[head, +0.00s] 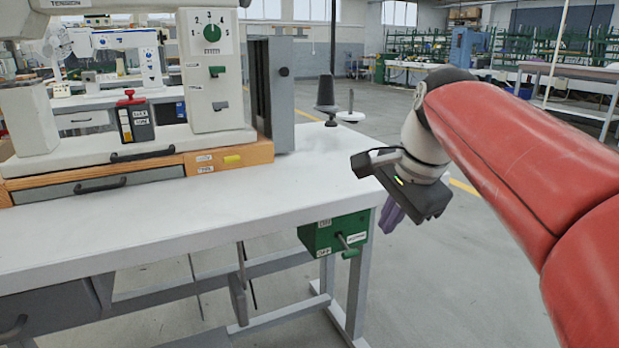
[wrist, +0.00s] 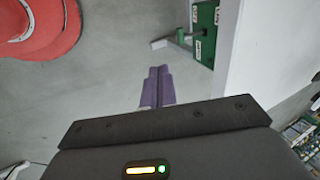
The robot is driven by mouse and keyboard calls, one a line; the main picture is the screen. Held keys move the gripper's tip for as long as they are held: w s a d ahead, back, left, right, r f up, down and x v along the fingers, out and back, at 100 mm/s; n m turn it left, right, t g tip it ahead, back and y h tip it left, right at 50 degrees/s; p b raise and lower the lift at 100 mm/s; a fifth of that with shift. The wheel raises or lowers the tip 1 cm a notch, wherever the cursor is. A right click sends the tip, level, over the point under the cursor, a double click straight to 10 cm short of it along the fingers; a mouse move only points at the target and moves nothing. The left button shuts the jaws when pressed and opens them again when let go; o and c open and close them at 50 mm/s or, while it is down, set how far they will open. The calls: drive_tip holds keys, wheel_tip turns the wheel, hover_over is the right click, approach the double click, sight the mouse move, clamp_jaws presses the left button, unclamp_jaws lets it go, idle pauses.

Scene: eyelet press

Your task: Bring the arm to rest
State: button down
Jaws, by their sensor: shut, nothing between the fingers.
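My gripper (head: 392,215) hangs at the end of my red arm, just off the right end of the white table, with its purple fingers pointing down. In the wrist view the purple fingers (wrist: 157,86) lie side by side and closed, with nothing between them. The grey floor shows beyond them. In the head view the wrist housing partly hides the fingers.
The white table (head: 270,195) carries a press-like machine (head: 212,75) with a dial. A green switch box (head: 335,235) with a lever hangs under the table's right end, close to my gripper. A dark spool (head: 325,92) stands at the back corner. Open floor lies right.

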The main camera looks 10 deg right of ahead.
drive_tip(key=s+a+f+n+t+h+p, duration=0.1)
drive_tip(key=s+a+f+n+p, duration=0.2)
drive_tip(key=s+f+n, duration=1)
drive_tip(key=shift+s+a+f+n+t, duration=0.2)
drive_tip(key=shift+s+a+n+t, duration=0.15)
drive_tip(key=shift+s, duration=0.4)
idle(0.7)
